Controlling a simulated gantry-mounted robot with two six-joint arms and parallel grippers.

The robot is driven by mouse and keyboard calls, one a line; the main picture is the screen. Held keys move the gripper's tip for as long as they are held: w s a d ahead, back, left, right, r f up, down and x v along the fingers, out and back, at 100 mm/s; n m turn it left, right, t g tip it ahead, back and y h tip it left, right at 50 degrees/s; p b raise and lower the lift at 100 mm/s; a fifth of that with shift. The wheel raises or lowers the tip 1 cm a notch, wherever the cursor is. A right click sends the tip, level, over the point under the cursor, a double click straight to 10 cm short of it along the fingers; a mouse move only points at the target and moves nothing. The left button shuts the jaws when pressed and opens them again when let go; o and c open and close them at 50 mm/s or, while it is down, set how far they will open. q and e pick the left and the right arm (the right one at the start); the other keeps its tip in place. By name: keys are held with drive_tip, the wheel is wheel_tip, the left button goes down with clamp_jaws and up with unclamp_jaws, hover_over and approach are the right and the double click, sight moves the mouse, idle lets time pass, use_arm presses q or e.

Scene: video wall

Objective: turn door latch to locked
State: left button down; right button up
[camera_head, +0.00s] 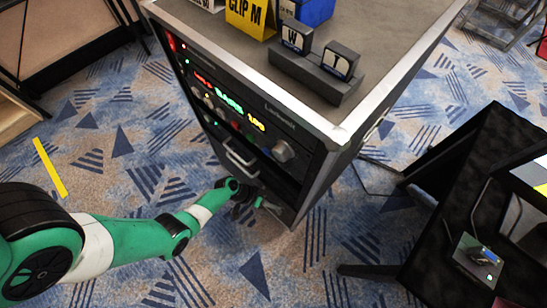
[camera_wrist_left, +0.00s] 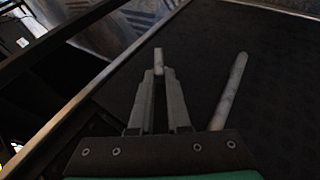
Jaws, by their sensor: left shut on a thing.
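The cabinet (camera_head: 305,175) is a dark rack with a grey top and a lit control panel on its front. My left gripper (camera_head: 250,205) is at the lower front of the cabinet, below the panel handle, in shadow. In the left wrist view its two fingers (camera_wrist_left: 158,72) come together at the tips on a small pale piece, which I take to be the door latch (camera_wrist_left: 158,57). The latch's own shape and angle are mostly hidden by the fingers. A pale rod (camera_wrist_left: 230,88) stands to the right of the fingers, apart from them. My right gripper is not in view.
A silver handle (camera_head: 240,160) and a knob (camera_head: 283,151) stick out from the cabinet front above my gripper. Letter blocks (camera_head: 318,75) and a yellow sign (camera_head: 248,18) stand on top. A black stand (camera_head: 470,190) is at the right. Patterned carpet lies open at the left.

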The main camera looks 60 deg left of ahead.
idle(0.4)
use_arm(q)
drive_tip(key=c, duration=0.9)
unclamp_jaws()
drive_tip(key=p+v, duration=1.1)
drive_tip(key=p, duration=0.2)
drive_tip(key=shift+s+a+r, duration=0.1)
drive_tip(key=shift+s+r, duration=0.05)
